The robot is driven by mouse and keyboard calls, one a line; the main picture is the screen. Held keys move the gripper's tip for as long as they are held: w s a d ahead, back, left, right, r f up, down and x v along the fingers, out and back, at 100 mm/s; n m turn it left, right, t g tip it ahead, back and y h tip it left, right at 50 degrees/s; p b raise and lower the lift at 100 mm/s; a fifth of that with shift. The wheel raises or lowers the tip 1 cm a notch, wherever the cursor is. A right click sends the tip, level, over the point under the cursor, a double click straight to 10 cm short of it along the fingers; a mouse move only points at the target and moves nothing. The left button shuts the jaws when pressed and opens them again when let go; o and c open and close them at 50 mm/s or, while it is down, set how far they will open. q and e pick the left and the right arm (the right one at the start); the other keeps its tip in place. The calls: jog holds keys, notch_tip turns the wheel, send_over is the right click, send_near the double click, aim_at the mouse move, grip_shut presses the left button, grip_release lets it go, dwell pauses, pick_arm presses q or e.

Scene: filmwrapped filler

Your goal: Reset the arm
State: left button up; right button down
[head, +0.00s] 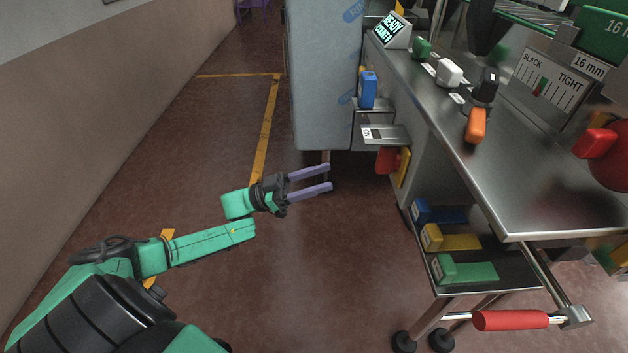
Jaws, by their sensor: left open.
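My left arm comes in from the lower left, green and black. My left gripper (328,178) is open, with two purple fingers apart and nothing between them. It hangs over the bare brown floor, left of the steel workbench (440,100) and clear of it. The fingers point to the right. My right arm and right gripper do not show in the head view.
On the bench stand a ready sign (391,30), a green knob (422,48), a white knob (449,73) and an orange-handled lever (476,125). A lower shelf holds blue, yellow and green (464,270) blocks. A red-gripped bar (510,320) juts out below. Floor at left is free.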

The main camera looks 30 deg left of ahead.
pick_arm(q)
jog(key=shift+v, duration=0.8)
